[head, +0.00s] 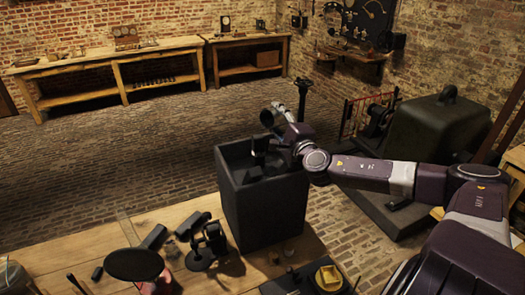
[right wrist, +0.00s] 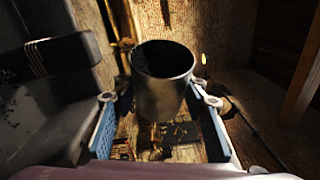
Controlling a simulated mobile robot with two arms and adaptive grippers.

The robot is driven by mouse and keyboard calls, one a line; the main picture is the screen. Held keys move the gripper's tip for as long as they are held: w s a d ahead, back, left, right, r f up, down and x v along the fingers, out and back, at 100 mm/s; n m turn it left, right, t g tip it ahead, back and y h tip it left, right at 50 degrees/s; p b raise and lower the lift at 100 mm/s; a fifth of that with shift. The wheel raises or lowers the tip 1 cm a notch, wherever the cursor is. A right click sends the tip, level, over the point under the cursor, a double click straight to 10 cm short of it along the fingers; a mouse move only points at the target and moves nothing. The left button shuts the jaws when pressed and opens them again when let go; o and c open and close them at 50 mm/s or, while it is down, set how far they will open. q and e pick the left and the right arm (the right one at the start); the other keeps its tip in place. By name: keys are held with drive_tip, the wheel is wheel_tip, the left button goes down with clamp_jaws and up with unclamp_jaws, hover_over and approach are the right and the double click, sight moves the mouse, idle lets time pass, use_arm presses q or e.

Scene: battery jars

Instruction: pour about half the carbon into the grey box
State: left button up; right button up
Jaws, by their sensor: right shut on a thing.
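The grey box (head: 262,215) is a tall, dark, open-topped box at the table's edge in the head view. A grey metal cup (right wrist: 164,92) is between the fingers of my right gripper (right wrist: 160,102) in the right wrist view. Its mouth is open and its inside is dark, so I cannot tell how much carbon it holds. In the head view the cup (head: 269,117) is above the back right of the box, tilted with its mouth to the left. My right gripper is shut on it. My left gripper is not in view.
A dark upright piece (head: 260,151) stands inside the box, with pale windings in the right wrist view (right wrist: 60,58). Dark cylinders (head: 192,227) and a round black disc (head: 134,264) are on the table left of the box. A tray (head: 300,280) with a yellow dish (head: 328,278) is in front.

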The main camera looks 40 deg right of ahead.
drive_tip(key=shift+s+a+r+m, duration=0.15)
drive_tip(key=shift+a+r+m, duration=0.2)
drive_tip(key=shift+a, duration=0.25)
drive_tip(key=shift+s+d+m+g, duration=0.1)
drive_tip(key=shift+d+m+g, duration=0.2)
drive_tip(key=shift+m, duration=0.05)
drive_tip(key=m+p, duration=0.1)
drive_tip(key=p, duration=0.1)
drive_tip(key=d+f+m+g+p, duration=0.1)
drive_tip(key=shift+w+d+f+y+p, duration=0.2)
drive_tip(key=shift+w+y+p, duration=0.1)
drive_tip(key=shift+p, duration=0.1)
drive_tip(key=m+g+y+p, duration=0.1)
drive_tip(key=m+p, duration=0.2)
drive_tip(key=p, duration=0.3)
drive_tip(key=shift+a, duration=0.1)
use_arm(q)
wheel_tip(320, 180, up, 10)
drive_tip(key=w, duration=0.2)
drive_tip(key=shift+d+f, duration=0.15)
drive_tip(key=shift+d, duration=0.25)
use_arm(e)
drive_tip(key=shift+w+d+f+m+g+y, duration=0.1)
drive_tip(key=shift+d+f+m+g+y, duration=0.2)
drive_tip(key=shift+d+f+m+y, duration=0.95)
drive_tip(key=shift+w+d+f+m+g+y, duration=0.1)
drive_tip(key=shift+d+f+m+g+y, duration=0.2)
drive_tip(key=shift+d+f+m+y, duration=0.65)
